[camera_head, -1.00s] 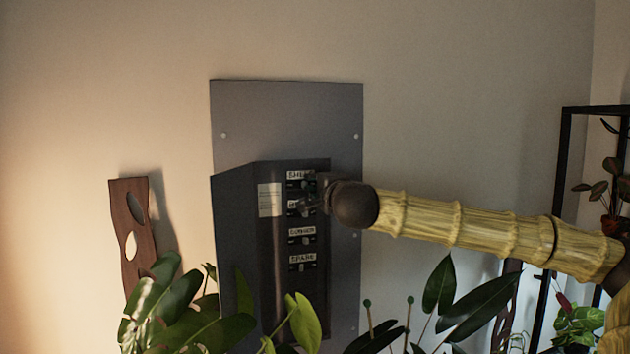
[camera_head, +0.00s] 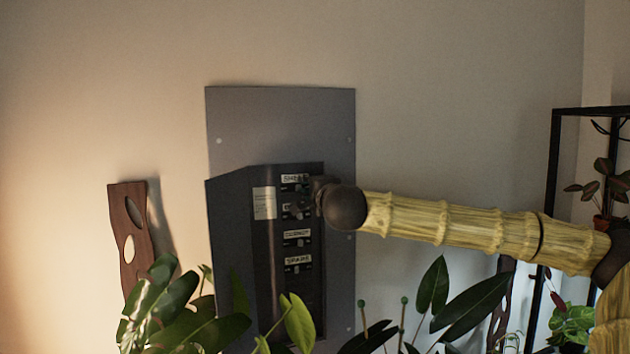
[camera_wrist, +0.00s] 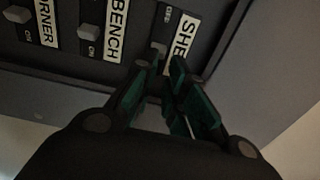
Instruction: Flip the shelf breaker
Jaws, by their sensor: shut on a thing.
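The shelf breaker (camera_head: 291,188) is the top row of the dark breaker panel (camera_head: 240,240) on the wall, under a label reading SHELF. In the wrist view its label (camera_wrist: 184,40) is partly cut off, and its small grey toggle (camera_wrist: 158,50) shows between my fingertips. My gripper (camera_wrist: 162,68) is shut on that toggle, its green-lined fingers coming from below. In the head view my gripper (camera_head: 308,191) is at the panel's right side, beside the top rows. The fingers partly cover the toggle, so I cannot tell whether it is on or off.
The bench breaker (camera_wrist: 88,33) and corner breaker (camera_wrist: 18,14) sit close beside it. A spare row (camera_head: 298,262) is lowest. Plant leaves (camera_head: 185,315) stand in front of the panel. A carved wooden board (camera_head: 128,235) leans left; a black shelf frame (camera_head: 555,190) stands right.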

